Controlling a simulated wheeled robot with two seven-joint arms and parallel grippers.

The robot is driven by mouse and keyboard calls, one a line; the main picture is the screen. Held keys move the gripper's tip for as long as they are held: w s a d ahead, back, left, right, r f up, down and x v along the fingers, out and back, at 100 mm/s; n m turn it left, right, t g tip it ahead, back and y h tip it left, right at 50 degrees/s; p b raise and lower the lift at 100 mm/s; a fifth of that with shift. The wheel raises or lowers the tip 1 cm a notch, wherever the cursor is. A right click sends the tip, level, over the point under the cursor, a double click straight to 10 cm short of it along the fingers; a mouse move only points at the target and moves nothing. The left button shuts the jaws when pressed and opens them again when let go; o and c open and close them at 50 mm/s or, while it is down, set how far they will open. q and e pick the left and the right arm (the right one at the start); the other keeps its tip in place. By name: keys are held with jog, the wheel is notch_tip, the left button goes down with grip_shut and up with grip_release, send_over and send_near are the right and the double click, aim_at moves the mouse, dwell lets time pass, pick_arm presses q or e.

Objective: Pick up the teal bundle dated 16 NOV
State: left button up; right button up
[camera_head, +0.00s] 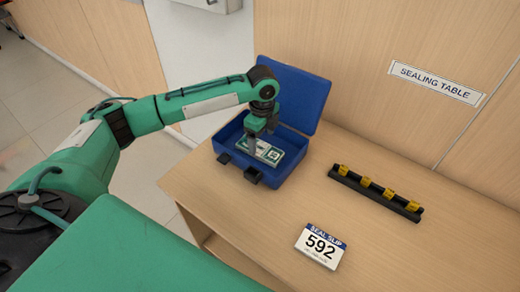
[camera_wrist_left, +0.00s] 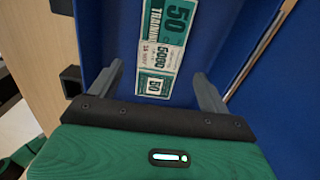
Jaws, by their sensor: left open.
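The teal bundle (camera_head: 270,154) lies in the open blue box on the table. In the left wrist view the teal bundle (camera_wrist_left: 178,20) shows a "50" and a white band across it; the small date print on the band is hard to read. My left gripper (camera_head: 259,137) reaches down into the box over the bundle. Its fingers are open. In the left wrist view the left gripper (camera_wrist_left: 158,72) has one finger on each side of the bundle, apart from it. My right gripper is out of view.
The blue box (camera_head: 298,172) has its lid (camera_head: 292,92) raised at the back. A black rack (camera_head: 350,183) with several yellow pieces lies to its right.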

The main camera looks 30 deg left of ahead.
aim_at(262, 149)
pick_arm(q)
notch_tip(262, 149, down, 4)
jog(key=shift+f, duration=0.1)
jog(key=c, duration=1.1)
